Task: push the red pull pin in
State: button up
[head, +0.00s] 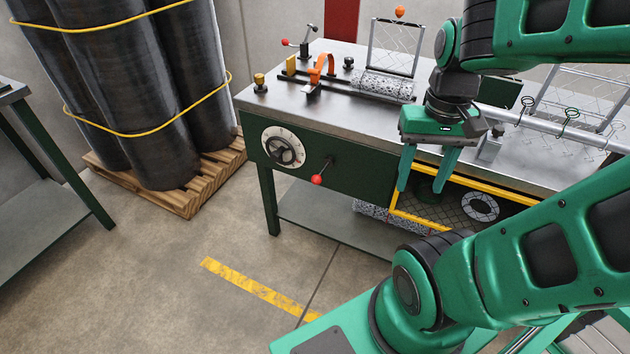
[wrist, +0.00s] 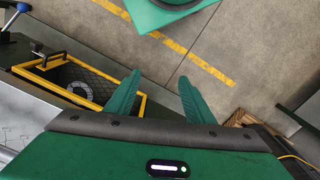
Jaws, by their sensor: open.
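A red ball knob (head: 316,180) on a short dark shaft sticks out from the green front panel of the bench in the head view, right of a white dial. It may be the red pull pin; how far it sits in is hard to tell. My gripper (head: 420,188) is open and empty, fingers pointing down in front of the bench, well to the right of the front knob. In the wrist view my gripper (wrist: 160,78) has nothing between its fingers, and no red knob shows.
A yellow-framed mesh guard (head: 395,212) is close by my fingers; it also shows in the wrist view (wrist: 101,17). A dial with a black handwheel (head: 284,148) is on the panel. Wrapped rolls (head: 130,90) stand on a pallet at left. The floor before the panel is clear.

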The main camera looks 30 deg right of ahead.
dwell(0.3)
jog(key=shift+c, duration=1.1)
jog(key=shift+s+r, duration=0.2)
jog(key=shift+s, duration=0.2)
jog(key=c, duration=0.6)
jog(key=shift+w+d+r+n, duration=0.15)
jog(key=shift+w+d+n, duration=0.05)
jog(key=shift+n, duration=0.2)
grip_shut()
jog(key=n+t+h, duration=0.2)
jog(key=n+h, duration=0.8)
jog(key=n, duration=1.6)
send_over(313, 179)
jog(key=s+a, duration=0.3)
jog(key=a, duration=1)
notch_tip(313, 179, down, 14)
jog(key=x, duration=1.3)
jog(key=shift+w+d, duration=0.25)
jog(key=shift+d, duration=0.05)
